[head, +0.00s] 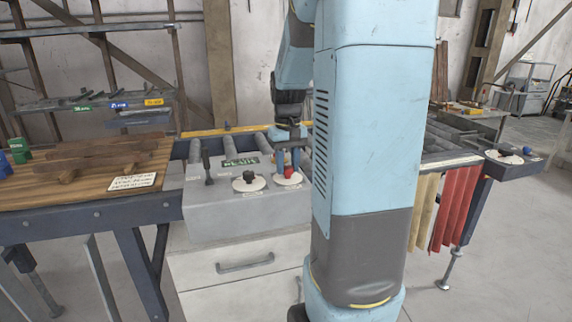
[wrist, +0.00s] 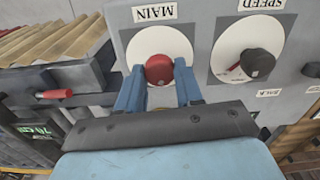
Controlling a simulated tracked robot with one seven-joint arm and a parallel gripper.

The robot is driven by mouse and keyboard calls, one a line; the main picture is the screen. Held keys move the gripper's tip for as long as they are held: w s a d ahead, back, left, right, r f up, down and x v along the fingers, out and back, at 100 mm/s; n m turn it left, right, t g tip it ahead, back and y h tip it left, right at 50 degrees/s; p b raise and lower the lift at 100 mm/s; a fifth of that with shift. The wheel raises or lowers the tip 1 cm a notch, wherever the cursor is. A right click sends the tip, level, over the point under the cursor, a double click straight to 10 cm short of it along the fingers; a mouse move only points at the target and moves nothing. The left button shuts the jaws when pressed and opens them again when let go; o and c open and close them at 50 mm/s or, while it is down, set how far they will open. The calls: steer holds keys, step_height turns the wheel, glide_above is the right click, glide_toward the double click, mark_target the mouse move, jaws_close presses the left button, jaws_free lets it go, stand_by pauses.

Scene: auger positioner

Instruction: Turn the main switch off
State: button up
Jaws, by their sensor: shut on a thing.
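The main switch is a red round knob (wrist: 159,69) on a white disc below a "MAIN" label in the wrist view. In the head view the red knob (head: 289,172) sits at the right of the grey control box (head: 225,215). My gripper (wrist: 159,77) has its two blue fingers on either side of the red knob, shut on it. In the head view my gripper (head: 289,160) reaches down to the knob from above. The knob's pointer and position marks cannot be made out.
A black speed knob (wrist: 257,62) on its own white disc sits close beside the main switch. A black lever (head: 207,165) stands at the box's left. A wooden-topped table (head: 60,195) with planks is at the left. A roller conveyor runs behind the box.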

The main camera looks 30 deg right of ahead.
mark_target(287, 167)
steer(key=m, duration=0.5)
steer(key=shift+m, duration=2.4)
steer(key=shift+w, duration=0.1)
steer(key=o, duration=1)
steer(key=shift+o, duration=0.2)
step_height(287, 167, up, 14)
steer(key=shift+f, duration=0.15)
